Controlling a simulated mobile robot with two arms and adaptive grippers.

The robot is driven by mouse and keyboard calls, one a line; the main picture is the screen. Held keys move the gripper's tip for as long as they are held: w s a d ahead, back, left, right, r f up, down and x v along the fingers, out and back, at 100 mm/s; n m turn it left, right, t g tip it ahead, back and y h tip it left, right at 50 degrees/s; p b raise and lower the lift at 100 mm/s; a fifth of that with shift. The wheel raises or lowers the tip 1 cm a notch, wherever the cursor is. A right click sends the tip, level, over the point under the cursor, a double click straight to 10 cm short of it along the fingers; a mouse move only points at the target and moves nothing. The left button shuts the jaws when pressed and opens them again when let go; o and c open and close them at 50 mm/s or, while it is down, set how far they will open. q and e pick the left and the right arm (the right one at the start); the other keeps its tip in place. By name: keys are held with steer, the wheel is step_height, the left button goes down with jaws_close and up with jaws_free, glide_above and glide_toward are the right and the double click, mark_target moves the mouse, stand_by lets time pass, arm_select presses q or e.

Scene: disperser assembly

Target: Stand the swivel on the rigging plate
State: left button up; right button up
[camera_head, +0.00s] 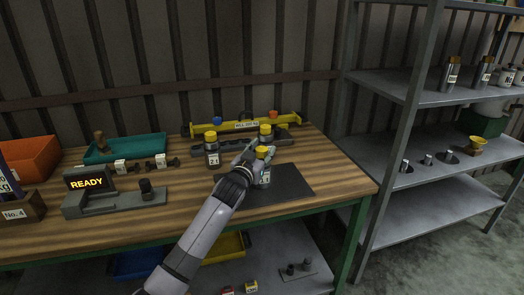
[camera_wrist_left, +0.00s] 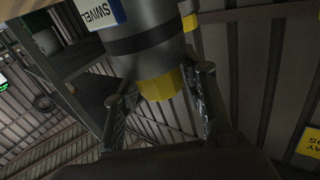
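The swivel (camera_head: 265,178), a grey cylinder with a yellow top and white label, stands upright on the dark plate (camera_head: 295,187), which I take for the rigging plate. My left gripper (camera_head: 258,155) is at its upper part and hides some of it. In the left wrist view, the swivel (camera_wrist_left: 150,45) shows its "SWIVEL" label and yellow end between my fingers (camera_wrist_left: 160,88). The fingers look apart, with a gap beside the yellow end. Contact with the grey body is unclear. My right gripper is not in view.
A grey cylinder marked 2:1 (camera_head: 212,154) and another yellow-topped one (camera_head: 265,131) stand close by. A yellow beam (camera_head: 245,124) lies behind. A READY display device (camera_head: 88,184), teal tray (camera_head: 125,148) and orange bin (camera_head: 32,158) are left. Metal shelves (camera_head: 430,155) stand right.

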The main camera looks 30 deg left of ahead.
arm_select(q)
steer(key=shift+o, duration=1.2)
steer(key=shift+r, duration=0.15)
steer(key=shift+s+d, duration=0.1)
steer(key=shift+s, duration=0.3)
steer(key=v, duration=1.1)
steer(key=shift+s, duration=0.1)
